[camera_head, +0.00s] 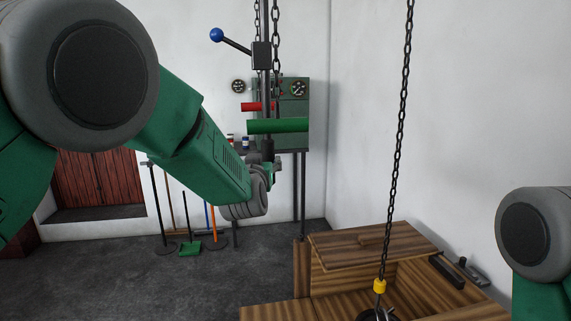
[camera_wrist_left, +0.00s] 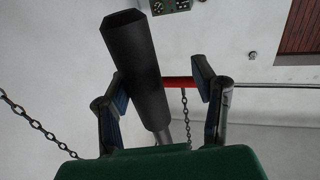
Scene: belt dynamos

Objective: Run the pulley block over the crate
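The pulley block (camera_head: 379,287) shows as a yellow piece with a grey fitting at the end of a black chain (camera_head: 400,130), low at the right in the head view. It hangs in front of or over the wooden crate (camera_head: 345,284); its height is unclear, and the frame edge cuts off its lower part. My left gripper (camera_head: 268,168) is by the green control stand (camera_head: 295,120). In the left wrist view, its fingers (camera_wrist_left: 160,82) are spread on either side of a black cylindrical grip (camera_wrist_left: 138,65); contact is unclear. My right gripper is out of view.
A lever with a blue ball (camera_head: 217,35), a red bar (camera_head: 258,107) and a green bar (camera_head: 278,126) are close to my left gripper. A flat wooden board (camera_head: 375,243) is by the crate. Tools, including a green shovel (camera_head: 190,247), stand by the wall.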

